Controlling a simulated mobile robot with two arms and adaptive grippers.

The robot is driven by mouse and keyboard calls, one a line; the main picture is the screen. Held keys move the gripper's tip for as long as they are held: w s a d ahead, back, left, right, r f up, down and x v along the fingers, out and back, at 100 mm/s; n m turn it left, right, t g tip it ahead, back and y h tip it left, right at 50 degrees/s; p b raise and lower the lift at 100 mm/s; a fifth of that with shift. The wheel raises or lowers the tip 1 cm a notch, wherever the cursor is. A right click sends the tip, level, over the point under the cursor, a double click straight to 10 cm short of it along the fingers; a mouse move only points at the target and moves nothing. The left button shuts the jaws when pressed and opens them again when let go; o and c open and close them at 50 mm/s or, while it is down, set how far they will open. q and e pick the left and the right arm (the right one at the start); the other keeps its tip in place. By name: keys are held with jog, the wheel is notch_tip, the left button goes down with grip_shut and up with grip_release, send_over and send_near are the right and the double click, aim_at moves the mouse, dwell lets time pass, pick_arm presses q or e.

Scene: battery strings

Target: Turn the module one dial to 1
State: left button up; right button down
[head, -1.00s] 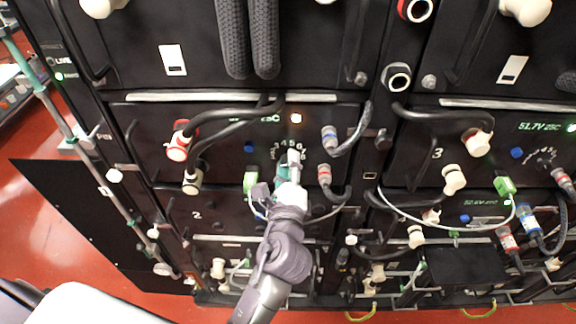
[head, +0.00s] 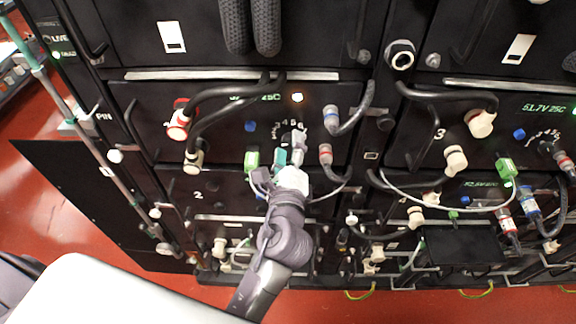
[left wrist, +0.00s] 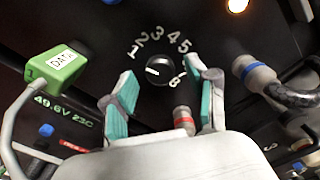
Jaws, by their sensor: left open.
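The module one dial (left wrist: 161,71) is a round black knob in the left wrist view, with white numbers arched around it. Its white mark points left, slightly below the direction of the printed 1 (left wrist: 132,52). My left gripper (left wrist: 162,80) is open, with one teal-padded fingertip on each side of the dial. I see no finger touching the knob. In the head view my left gripper (head: 289,150) is in front of the dial on the upper left module (head: 225,135) and hides most of the knob. My right gripper is not in view.
A green DATA plug (left wrist: 55,72) with a grey cable sits left of the dial. A blue-banded plug (left wrist: 255,75) is to the right, and a red-banded plug (left wrist: 183,120) lies below, between the fingers. An amber lamp (left wrist: 237,5) glows above. Black cables (head: 235,92) loop across the module.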

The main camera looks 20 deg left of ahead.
pick_arm(q)
jog(key=v, duration=1.1)
jog(key=s+d+f+n+g+h, duration=0.2)
jog(key=f+g+h, duration=0.15)
jog(key=f, duration=1.45)
jog(key=s+d+f+n+g+h, duration=0.2)
jog(key=s+f+g, duration=0.15)
jog(key=f, duration=1.45)
jog(key=s+a+f+n+g, duration=0.3)
jog(key=s+f, duration=0.2)
jog(key=f, duration=0.2)
jog(key=s+a+f+n+g, duration=0.25)
jog(key=s+f, duration=0.25)
jog(key=f, duration=0.3)
jog(key=s+a+f+n+g, duration=0.2)
jog(key=s+a+f+n, duration=0.2)
jog(key=s, duration=0.4)
jog(key=s+a+f+n+g, duration=0.2)
jog(key=s+a+f+n, duration=0.3)
jog(key=s, duration=0.3)
jog(key=shift+a, duration=0.8)
jog(key=shift+r+n+y, duration=0.1)
jog(key=shift+n+y, duration=0.15)
